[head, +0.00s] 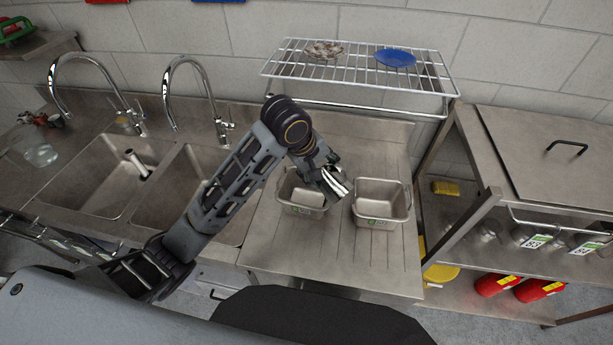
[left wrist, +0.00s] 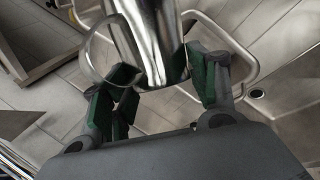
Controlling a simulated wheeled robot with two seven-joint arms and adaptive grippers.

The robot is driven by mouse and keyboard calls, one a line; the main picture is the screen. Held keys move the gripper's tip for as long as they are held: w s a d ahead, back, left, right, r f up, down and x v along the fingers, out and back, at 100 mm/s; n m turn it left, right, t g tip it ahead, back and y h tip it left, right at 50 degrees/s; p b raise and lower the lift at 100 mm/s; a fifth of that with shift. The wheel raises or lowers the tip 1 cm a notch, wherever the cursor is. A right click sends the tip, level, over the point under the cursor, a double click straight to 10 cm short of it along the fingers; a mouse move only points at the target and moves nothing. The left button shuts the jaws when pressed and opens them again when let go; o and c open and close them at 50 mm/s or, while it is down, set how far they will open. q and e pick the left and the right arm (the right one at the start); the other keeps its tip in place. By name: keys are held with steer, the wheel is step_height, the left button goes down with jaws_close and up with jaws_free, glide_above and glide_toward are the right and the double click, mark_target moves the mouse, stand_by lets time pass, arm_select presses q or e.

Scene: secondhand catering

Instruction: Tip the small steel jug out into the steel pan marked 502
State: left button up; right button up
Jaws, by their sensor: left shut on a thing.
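My left gripper (head: 328,182) is shut on the small steel jug (head: 336,184), which looks tilted above and between two steel pans. In the left wrist view the jug (left wrist: 150,40) sits between the green finger pads (left wrist: 160,88), with its looped handle on the left. What is inside the jug cannot be seen. The left steel pan (head: 301,208) is partly hidden by the gripper. The right steel pan (head: 381,205) is open on top and looks empty. My right gripper is not in view.
A wire rack (head: 350,70) above the counter holds a blue plate (head: 395,58) and a speckled plate (head: 323,49). Double sinks (head: 112,180) with tall taps lie left. A shelved steel unit (head: 550,135) stands right. The drainboard (head: 330,255) in front of the pans is clear.

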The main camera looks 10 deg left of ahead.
mark_target(328, 166)
arm_select(q)
steer(key=shift+s+d+r+m+t+y, duration=0.2)
steer(key=shift+d+r+t+y, duration=0.1)
steer(key=shift+r+t+y, duration=0.4)
steer(key=shift+s+d+r+m+t+y, duration=0.25)
steer(key=shift+r+t+y, duration=0.2)
steer(key=shift+y, duration=0.35)
steer(key=shift+s+d+r+t+y, duration=0.1)
steer(key=shift+d+r+t+y, duration=0.3)
steer(key=shift+y, duration=0.2)
steer(key=shift+s+d+f+m, duration=0.1)
steer(key=shift+d+m, duration=0.05)
steer(key=shift+m, duration=0.1)
steer(key=shift+s+d+f+t+y, duration=0.15)
steer(key=shift+d+t+y, duration=0.1)
steer(key=shift+y, duration=0.15)
steer(key=shift+s+d+f+t+y, duration=0.15)
steer(key=shift+s+d+t+y, duration=0.1)
steer(key=shift+d+t+y, duration=0.1)
steer(key=shift+s+d, duration=0.1)
steer(key=shift+d, duration=0.05)
steer(key=shift+s+d+t+y, duration=0.1)
steer(key=shift+d+t+y, duration=0.1)
steer(key=shift+t+y, duration=0.05)
